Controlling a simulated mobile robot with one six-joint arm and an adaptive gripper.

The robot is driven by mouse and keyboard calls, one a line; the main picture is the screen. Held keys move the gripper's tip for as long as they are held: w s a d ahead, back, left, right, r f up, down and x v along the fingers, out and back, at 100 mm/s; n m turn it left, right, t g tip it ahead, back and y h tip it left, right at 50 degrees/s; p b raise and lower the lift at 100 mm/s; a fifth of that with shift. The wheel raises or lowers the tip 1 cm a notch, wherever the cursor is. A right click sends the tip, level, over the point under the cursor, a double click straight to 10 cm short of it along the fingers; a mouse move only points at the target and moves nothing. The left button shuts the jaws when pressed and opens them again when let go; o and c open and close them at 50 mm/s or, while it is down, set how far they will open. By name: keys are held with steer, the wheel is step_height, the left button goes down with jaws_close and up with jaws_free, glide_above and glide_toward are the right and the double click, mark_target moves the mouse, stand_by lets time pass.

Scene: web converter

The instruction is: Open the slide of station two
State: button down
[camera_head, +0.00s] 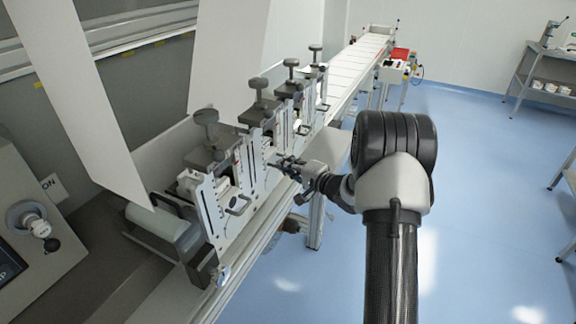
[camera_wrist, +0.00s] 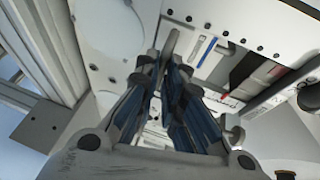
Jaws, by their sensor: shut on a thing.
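Station two (camera_head: 254,150) is the second of the row of upright stations, counted from the nearest. It has a pale slotted front plate and a dark knob on top. My gripper (camera_head: 282,163) is at the front of this station, low on its right side. In the wrist view my gripper (camera_wrist: 160,75) has its two dark fingers close together around a grey bar-like handle (camera_wrist: 171,42). The fingers hide most of the handle. In the head view the handle in my grip is too small to make out. How far the slide stands open cannot be told.
The nearest station (camera_head: 212,195), with its own black handle (camera_head: 238,205), stands close on the left. More stations (camera_head: 290,100) follow behind. A long white conveyor (camera_head: 355,65) runs to the back. The blue floor (camera_head: 470,200) on the right is clear.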

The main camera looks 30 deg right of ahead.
stand_by(0.3)
steer(key=s+d+p, duration=0.7)
steer(key=s+d, duration=0.5)
steer(key=s, duration=0.3)
steer(key=shift+s+p, duration=0.15)
steer(key=shift+p, duration=0.25)
steer(key=c, duration=1.7)
jaws_free()
steer(key=shift+s, duration=0.1)
steer(key=v, duration=1.2)
steer(key=shift+a+r, duration=0.1)
